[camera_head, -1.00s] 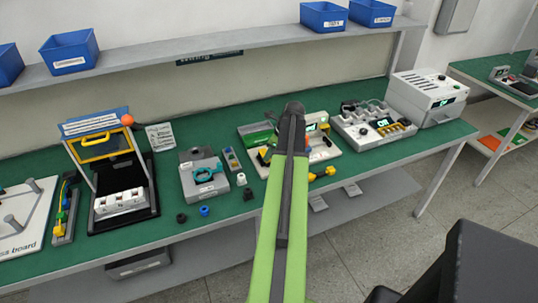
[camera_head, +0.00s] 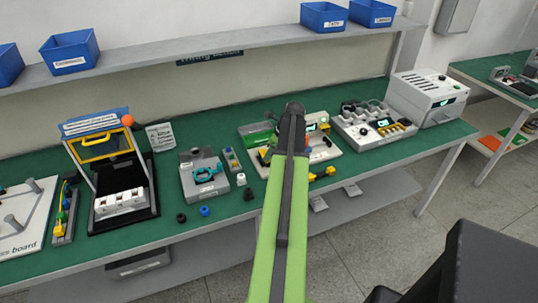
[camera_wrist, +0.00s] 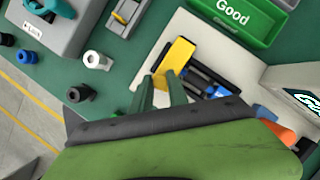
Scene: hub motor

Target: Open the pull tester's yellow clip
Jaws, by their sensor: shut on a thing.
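The yellow clip (camera_wrist: 179,55) shows in the wrist view, tilted, on the pull tester's pale base plate (camera_wrist: 190,25). My gripper (camera_wrist: 163,82) is at the clip's lower end, with its two fingers shut on it. The exact contact is partly hidden by the fingers. In the head view my arm covers the gripper and most of the tester; the tester's pale base (camera_head: 338,147) shows to the right of the arm.
A green bin marked "Good" (camera_wrist: 238,14) stands behind the clip. An orange part (camera_wrist: 277,131) and a pale housing with a display (camera_wrist: 298,88) are at the right. Loose white (camera_wrist: 97,60) and black (camera_wrist: 80,93) parts lie at the left, with bare green bench around them.

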